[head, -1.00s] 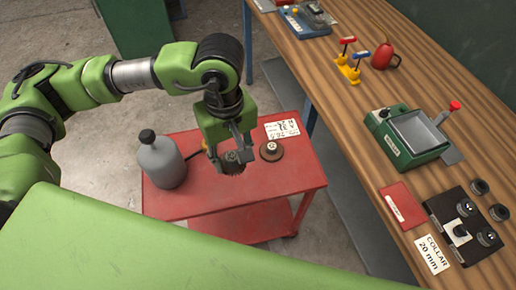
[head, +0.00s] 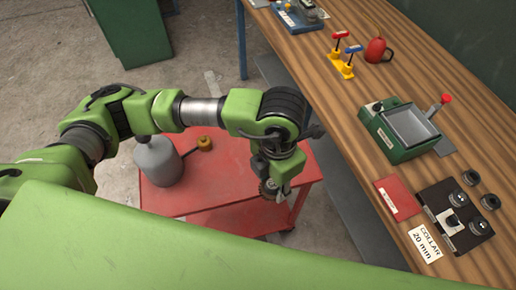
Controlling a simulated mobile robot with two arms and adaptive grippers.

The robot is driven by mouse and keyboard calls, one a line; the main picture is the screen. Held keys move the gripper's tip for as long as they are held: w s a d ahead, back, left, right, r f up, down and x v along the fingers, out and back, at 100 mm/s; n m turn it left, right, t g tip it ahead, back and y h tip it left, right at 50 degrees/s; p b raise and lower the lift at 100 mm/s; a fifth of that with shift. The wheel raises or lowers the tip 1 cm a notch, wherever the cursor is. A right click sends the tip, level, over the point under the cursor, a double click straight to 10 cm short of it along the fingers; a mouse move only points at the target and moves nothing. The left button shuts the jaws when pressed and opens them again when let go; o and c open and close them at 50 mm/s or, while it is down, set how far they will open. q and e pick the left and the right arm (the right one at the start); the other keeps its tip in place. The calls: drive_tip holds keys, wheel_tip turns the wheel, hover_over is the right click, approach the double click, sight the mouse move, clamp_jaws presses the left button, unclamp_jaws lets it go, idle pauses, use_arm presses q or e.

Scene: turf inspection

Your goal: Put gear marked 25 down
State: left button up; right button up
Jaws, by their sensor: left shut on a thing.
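My left gripper (head: 277,190) is shut on a dark toothed gear (head: 267,188) over the front right part of the red cart (head: 222,184). The gear is partly covered by the gripper, and no number can be read on it. I cannot tell whether it touches the cart top. The second, brown gear and the white label card on the cart are now hidden behind my left arm. My right gripper is not in view.
A grey bottle (head: 157,160) stands at the cart's left, beside a small brass-coloured object (head: 204,143). The wooden bench (head: 330,100) at right carries a green vise-like device (head: 400,130), a red oil can (head: 377,50) and a black collar fixture (head: 455,215). The cart's middle is clear.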

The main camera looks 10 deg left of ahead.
use_arm(q)
drive_tip(key=shift+w+n, duration=0.1)
drive_tip(key=shift+n, duration=0.2)
drive_tip(key=w+a+f+p, duration=0.2)
drive_tip(key=w+f, duration=0.1)
drive_tip(key=w+a+f+p, duration=0.2)
drive_tip(key=w+f, duration=0.1)
drive_tip(key=w, duration=0.1)
drive_tip(key=w+a+f+p, duration=0.2)
drive_tip(key=w+a, duration=0.1)
drive_tip(key=shift+w+f, duration=0.3)
drive_tip(key=shift+f, duration=0.1)
drive_tip(key=shift+w+a+f, duration=0.25)
drive_tip(key=shift+f, duration=0.2)
wheel_tip(320, 180, down, 3)
drive_tip(key=shift+w+a+p, duration=0.1)
drive_tip(key=shift+p, duration=0.3)
drive_tip(key=shift+f, duration=0.2)
